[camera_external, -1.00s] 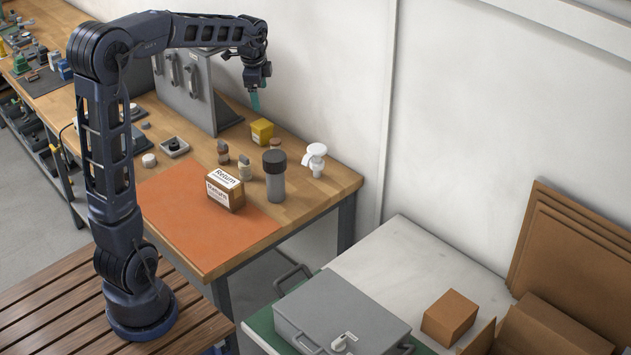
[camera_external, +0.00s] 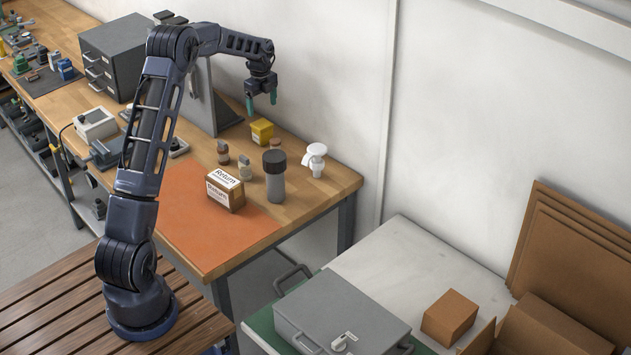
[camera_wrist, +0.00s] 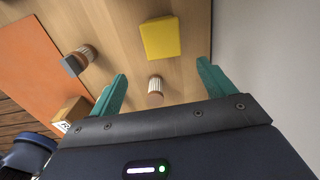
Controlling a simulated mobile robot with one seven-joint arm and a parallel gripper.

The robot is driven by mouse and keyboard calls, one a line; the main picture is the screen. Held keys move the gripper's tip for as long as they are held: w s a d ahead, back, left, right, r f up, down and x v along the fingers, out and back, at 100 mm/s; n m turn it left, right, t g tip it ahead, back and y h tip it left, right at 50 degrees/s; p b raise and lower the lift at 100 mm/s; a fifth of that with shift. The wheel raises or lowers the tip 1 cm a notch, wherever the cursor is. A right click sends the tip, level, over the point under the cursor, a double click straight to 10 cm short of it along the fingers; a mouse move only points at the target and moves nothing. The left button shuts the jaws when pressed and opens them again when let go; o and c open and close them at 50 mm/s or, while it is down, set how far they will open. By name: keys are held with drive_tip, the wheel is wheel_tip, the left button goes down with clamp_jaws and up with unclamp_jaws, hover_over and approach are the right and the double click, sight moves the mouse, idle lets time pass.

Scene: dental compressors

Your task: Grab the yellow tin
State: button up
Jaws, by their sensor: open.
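The yellow tin (camera_external: 262,131) is a small box-shaped tin standing on the wooden bench near the wall. In the wrist view the yellow tin (camera_wrist: 160,38) lies ahead of the fingers, roughly between their lines and apart from both. My gripper (camera_external: 262,107) is above the tin, pointing down, with its teal fingers spread. The fingers of my gripper (camera_wrist: 161,82) also show in the wrist view, open and with nothing held. A small cork-topped jar (camera_wrist: 155,86) shows between the fingers there.
A grey jar with a dark lid (camera_external: 274,177), a white dispenser (camera_external: 316,158) and a box marked Return (camera_external: 225,189) stand nearby. Two small stoppered items (camera_external: 244,168) stand left of the jar. A grey upright panel (camera_external: 203,99) is left of the tin. The orange mat (camera_external: 185,230) is mostly clear.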

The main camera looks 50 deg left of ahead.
sight(262, 131)
drive_tip(key=shift+w+a+f+m, duration=0.15)
drive_tip(key=shift+a+f, duration=0.25)
drive_tip(key=shift+f, duration=0.2)
drive_tip(key=shift+w+a+f+m, duration=0.15)
drive_tip(key=shift+a+f, duration=0.25)
drive_tip(key=shift+f, duration=0.2)
wheel_tip(262, 131, down, 10)
drive_tip(key=shift+f, duration=0.25)
drive_tip(key=c, duration=1.2)
